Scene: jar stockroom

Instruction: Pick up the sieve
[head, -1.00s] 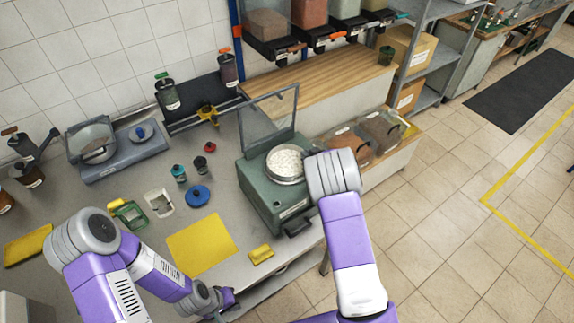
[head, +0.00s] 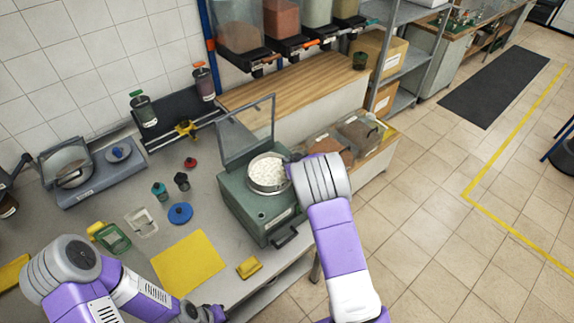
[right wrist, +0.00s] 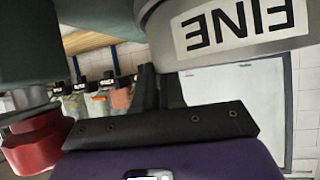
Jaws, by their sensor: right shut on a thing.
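The sieve (head: 267,174) is a round metal pan with white granules in it, at the top of a green box-shaped machine (head: 262,223) with a raised clear lid. In the right wrist view the sieve (right wrist: 225,55) shows its side with an upside-down label "FINE". My right gripper (head: 291,163) is at the sieve's right side, its fingers largely hidden by my wrist in the head view. In the right wrist view its dark fingers (right wrist: 160,88) are shut on the sieve. I cannot tell whether the sieve is clear of the machine. My left gripper (head: 212,313) is low at the bottom edge, its jaws unclear.
A yellow mat (head: 187,263), a yellow block (head: 249,267) and a blue disc (head: 180,213) lie left of the machine. A scale (head: 90,171) stands farther left. Brown-filled bins (head: 360,132) stand behind to the right. The tiled floor at right is open.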

